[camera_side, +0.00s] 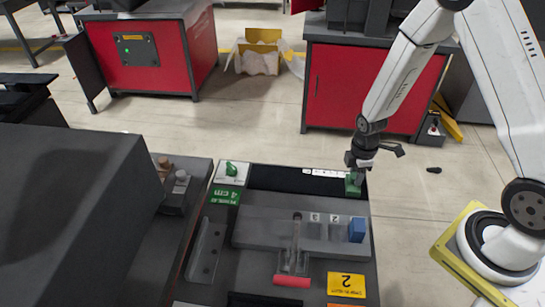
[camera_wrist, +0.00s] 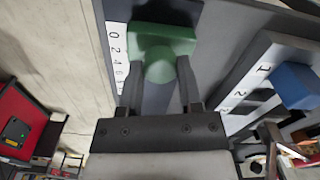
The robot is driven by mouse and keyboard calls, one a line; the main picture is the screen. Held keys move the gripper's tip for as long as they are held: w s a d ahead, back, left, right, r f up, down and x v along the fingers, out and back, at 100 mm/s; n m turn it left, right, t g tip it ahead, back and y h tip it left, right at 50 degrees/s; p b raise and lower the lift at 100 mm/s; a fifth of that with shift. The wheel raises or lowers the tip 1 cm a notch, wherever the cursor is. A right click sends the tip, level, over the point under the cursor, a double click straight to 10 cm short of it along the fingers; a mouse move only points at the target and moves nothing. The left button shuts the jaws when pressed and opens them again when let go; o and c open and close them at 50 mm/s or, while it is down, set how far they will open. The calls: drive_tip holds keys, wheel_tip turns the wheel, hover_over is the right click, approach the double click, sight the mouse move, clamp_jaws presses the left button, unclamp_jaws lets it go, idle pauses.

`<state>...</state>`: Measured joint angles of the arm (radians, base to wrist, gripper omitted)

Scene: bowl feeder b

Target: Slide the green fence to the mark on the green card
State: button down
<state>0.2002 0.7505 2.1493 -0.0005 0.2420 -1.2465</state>
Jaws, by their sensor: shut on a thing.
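The green fence (camera_wrist: 160,40) is a green block with a rounded knob on it. In the side view the fence (camera_side: 353,186) stands at the right end of a dark slot, beside a white number scale (camera_side: 326,173). My gripper (camera_wrist: 160,85) is shut on the fence's knob, one finger on each side. In the side view my gripper (camera_side: 358,172) reaches down to the fence from above and hides part of it. The green card (camera_side: 226,196) reads "4 cm" and lies at the left of the board. In the wrist view the scale (camera_wrist: 115,50) shows 0, 2, 4, 6 beside the fence.
A grey block with numbered slots (camera_side: 265,230) lies in front of the dark slot, with a blue block (camera_side: 357,230) at its right end. A lever with a red bar (camera_side: 293,281) and a yellow card "2" (camera_side: 346,285) are nearer. The dark slot (camera_side: 275,179) left of the fence looks clear.

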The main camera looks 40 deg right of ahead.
sight(346, 181)
idle(0.8)
drive_tip(key=shift+w+a, duration=0.7)
drive_tip(key=shift+w, duration=0.1)
drive_tip(key=shift+c, duration=1.3)
unclamp_jaws()
drive_tip(key=shift+r, duration=0.2)
wheel_tip(346, 181, up, 8)
drive_tip(key=shift+f, duration=0.25)
